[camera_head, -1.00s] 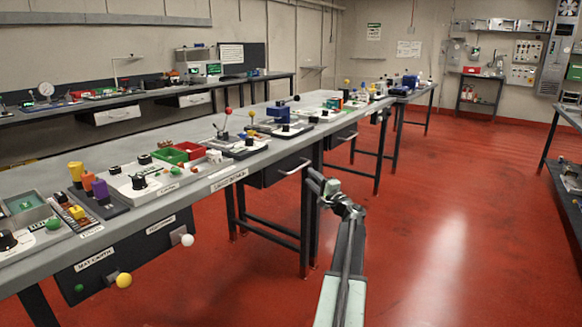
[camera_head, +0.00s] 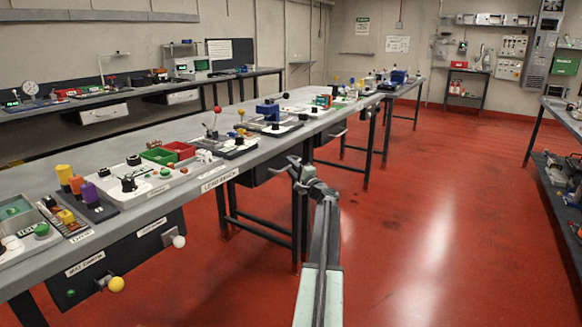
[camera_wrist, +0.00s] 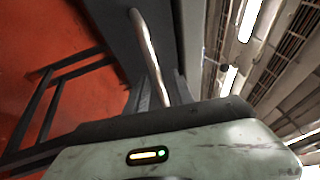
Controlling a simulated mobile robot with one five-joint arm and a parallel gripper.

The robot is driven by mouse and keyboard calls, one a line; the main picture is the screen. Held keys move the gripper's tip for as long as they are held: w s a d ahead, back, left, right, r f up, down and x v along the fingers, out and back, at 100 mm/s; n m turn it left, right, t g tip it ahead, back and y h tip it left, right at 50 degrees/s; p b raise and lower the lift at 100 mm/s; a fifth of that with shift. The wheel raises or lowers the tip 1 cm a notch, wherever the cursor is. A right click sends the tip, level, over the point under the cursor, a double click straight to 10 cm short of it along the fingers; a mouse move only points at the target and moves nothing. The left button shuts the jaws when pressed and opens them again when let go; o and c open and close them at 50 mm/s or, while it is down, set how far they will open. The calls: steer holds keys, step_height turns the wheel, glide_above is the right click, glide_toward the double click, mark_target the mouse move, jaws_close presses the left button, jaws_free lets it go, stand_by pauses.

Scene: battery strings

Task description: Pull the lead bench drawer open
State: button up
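The lead bench (camera_head: 205,165) carries a label reading "LEAD BENCH" on its front edge. The dark lead bench drawer (camera_head: 262,172) sits under the top, right of the label, and looks shut. Its metal handle (camera_wrist: 148,50) runs down the wrist view towards my gripper. In the head view my gripper (camera_head: 292,168) is at the drawer's handle, overlapping it. In the wrist view dark finger parts show on both sides of the bar's lower end, behind my pale gripper body. I cannot tell whether they touch or grip the bar.
Dark bench legs (camera_head: 298,225) stand close by my gripper. The red floor (camera_head: 430,210) to the right is clear.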

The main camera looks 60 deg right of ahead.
jaws_close()
stand_by(1.2)
